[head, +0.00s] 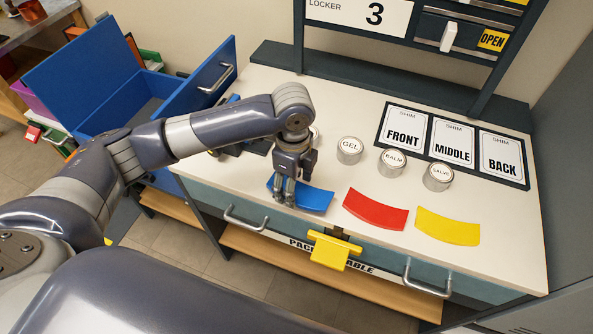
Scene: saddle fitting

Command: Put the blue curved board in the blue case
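The blue curved board (318,199) lies on the white tabletop near its front edge, left of a red curved board. My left gripper (284,196) points down at the left part of the blue board, and its fingers hide some of that part. I cannot tell whether the fingers are closed on the board or only over it. The blue case (178,106) stands at the left of the table, with a panel raised and its inside partly showing. My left arm crosses in front of it and hides its lower part. My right gripper is not in view.
Red (375,210) and yellow (448,227) curved boards lie to the right. Gel (349,151), balm (392,162) and salve (438,177) tins stand behind them. A shim placard (453,146) lies farther back. A yellow clip-like piece (331,252) sticks out at the table front.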

